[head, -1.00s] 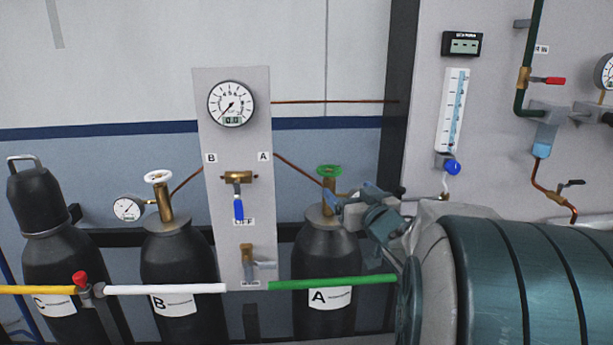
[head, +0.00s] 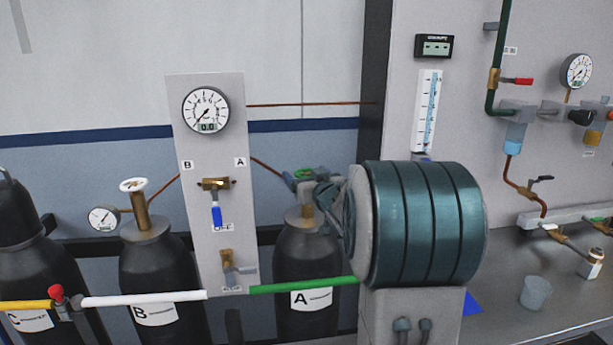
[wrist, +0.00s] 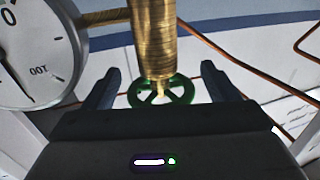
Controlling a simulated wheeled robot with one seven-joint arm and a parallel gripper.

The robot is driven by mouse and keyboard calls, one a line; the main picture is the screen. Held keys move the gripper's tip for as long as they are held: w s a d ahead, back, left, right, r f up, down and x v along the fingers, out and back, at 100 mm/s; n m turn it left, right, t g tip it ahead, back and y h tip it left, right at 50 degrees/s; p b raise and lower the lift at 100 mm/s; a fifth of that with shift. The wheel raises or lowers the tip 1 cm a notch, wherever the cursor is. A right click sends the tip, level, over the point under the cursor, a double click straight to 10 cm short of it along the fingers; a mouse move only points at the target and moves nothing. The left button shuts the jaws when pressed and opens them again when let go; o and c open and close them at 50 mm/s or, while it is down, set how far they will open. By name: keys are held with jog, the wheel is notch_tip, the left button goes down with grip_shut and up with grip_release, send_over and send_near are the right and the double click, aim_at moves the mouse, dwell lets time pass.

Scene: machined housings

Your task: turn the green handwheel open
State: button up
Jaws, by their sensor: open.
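The green handwheel (head: 304,174) sits on top of the brass valve of the black cylinder A (head: 297,258). In the head view my gripper (head: 308,184) is at the handwheel and hides part of it. In the wrist view the spoked green handwheel (wrist: 180,92) lies between my two open fingers (wrist: 161,88), with a visible gap on either side. The brass valve body (wrist: 156,40) stands in front of the wheel's middle. Whether the fingertips reach fully past the rim is hard to tell.
A panel with a round gauge (head: 206,110) and a blue-handled valve (head: 216,216) stands left of cylinder A. Cylinder B (head: 155,265) has a white handwheel (head: 132,185). A green pipe (head: 303,285) crosses in front of cylinder A. A pressure gauge (wrist: 38,50) sits close to my left finger in the wrist view.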

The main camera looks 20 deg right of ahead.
jog(key=c, duration=1)
jog(key=shift+r+n+y+p, duration=0.15)
jog(key=shift+n+y+p, duration=0.15)
jog(key=shift+y+p, duration=0.5)
jog(key=shift+p, duration=0.25)
jog(key=n+y+p, duration=0.2)
jog(key=y, duration=0.1)
jog(key=shift+n+g+y+p, duration=1.1)
jog(key=shift+n+y+p, duration=0.55)
jog(key=shift+y, duration=0.55)
jog(key=shift+n+y, duration=0.25)
jog(key=shift+y, duration=0.05)
